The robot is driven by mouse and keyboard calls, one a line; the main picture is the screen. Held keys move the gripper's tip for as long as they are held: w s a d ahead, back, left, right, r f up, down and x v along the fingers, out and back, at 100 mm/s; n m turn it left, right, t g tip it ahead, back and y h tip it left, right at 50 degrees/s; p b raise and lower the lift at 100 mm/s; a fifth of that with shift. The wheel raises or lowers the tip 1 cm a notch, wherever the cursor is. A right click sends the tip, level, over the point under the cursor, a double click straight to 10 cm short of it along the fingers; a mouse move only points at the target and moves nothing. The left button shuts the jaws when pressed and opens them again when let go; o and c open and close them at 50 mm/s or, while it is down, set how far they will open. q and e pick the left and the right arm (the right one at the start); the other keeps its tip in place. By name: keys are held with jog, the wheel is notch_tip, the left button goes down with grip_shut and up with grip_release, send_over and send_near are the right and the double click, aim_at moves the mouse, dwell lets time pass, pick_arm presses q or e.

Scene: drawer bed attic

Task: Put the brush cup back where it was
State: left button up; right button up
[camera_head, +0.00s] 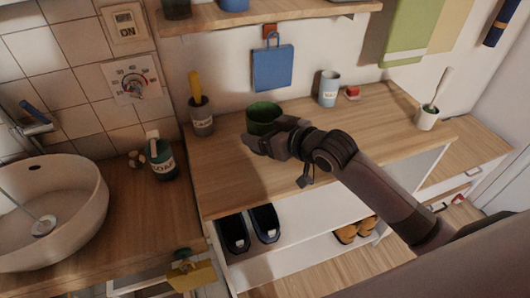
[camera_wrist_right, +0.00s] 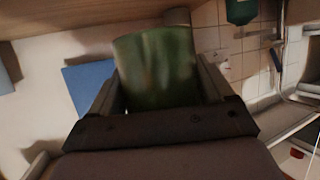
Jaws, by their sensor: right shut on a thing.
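My right gripper (camera_head: 272,143) is shut on a plain green cup (camera_head: 264,116) over the wooden counter. In the right wrist view the green cup (camera_wrist_right: 157,68) sits between the two fingers of the gripper (camera_wrist_right: 157,88). Whether its base touches the counter is hard to tell. A grey labelled cup (camera_head: 202,120) with a yellow-handled item stands to its left. A white cup (camera_head: 426,118) with a long-handled brush (camera_head: 440,88) stands at the right end of the counter. I cannot tell from the pictures which is the brush cup. My left gripper is out of view.
A grey-blue labelled cup (camera_head: 329,88) and a small red item (camera_head: 352,93) stand at the back of the counter (camera_head: 220,180). A blue bag (camera_head: 272,68) hangs behind the green cup. A soap bottle (camera_head: 160,158) and basin (camera_head: 50,215) are at left. The counter's front left is clear.

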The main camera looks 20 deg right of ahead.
jog(key=shift+f, duration=3.25)
jog(key=shift+f+b, duration=0.15)
jog(key=shift+b, duration=0.15)
jog(key=o, duration=1.1)
jog(key=shift+r, duration=0.2)
jog(key=v, duration=1.2)
jog(key=shift+p, duration=0.35)
jog(key=shift+f, duration=0.1)
